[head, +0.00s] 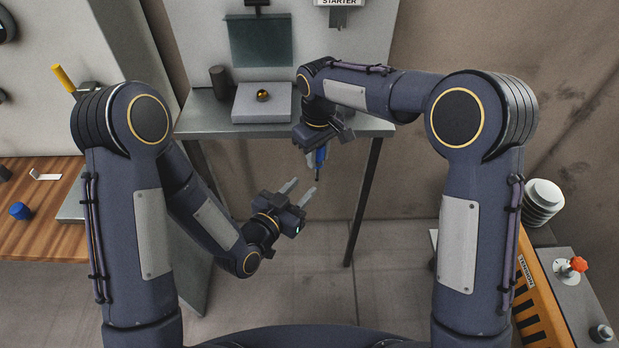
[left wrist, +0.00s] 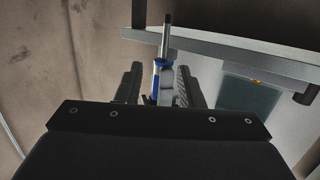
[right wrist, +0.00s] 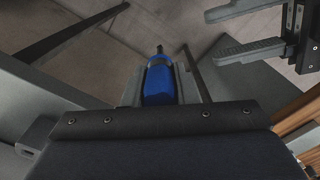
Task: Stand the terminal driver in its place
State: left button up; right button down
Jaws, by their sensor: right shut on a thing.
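The terminal driver (head: 320,157) has a blue handle and a thin dark shaft. My right gripper (head: 315,160) is shut on its handle and holds it in the air, shaft pointing down, in front of the metal shelf's edge. The blue handle (right wrist: 160,82) shows between the fingers in the right wrist view. The driver (left wrist: 161,66) also shows beyond my left gripper in the left wrist view, which looks upside down. My left gripper (head: 302,188) is open and empty, below and left of the driver. I cannot tell which thing is the driver's place.
The metal shelf (head: 350,124) carries a pale box (head: 245,112) with an amber dome (head: 263,96) and a dark cylinder (head: 219,81). A wooden bench (head: 40,230) with a blue cap (head: 20,210) is at left. A red knob (head: 579,264) is at right. The floor between is clear.

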pick_arm(q)
jog(key=x, duration=1.1)
jog(key=shift+r, duration=0.1)
jog(key=shift+d, duration=0.1)
grip_shut()
pick_arm(e)
jog(key=c, duration=1.2)
grip_release()
jog(key=shift+c, duration=0.2)
jog(key=shift+o, duration=0.8)
pick_arm(q)
jog(key=shift+w, duration=0.1)
pick_arm(e)
jog(key=shift+a, duration=0.1)
jog(key=shift+s, duration=0.1)
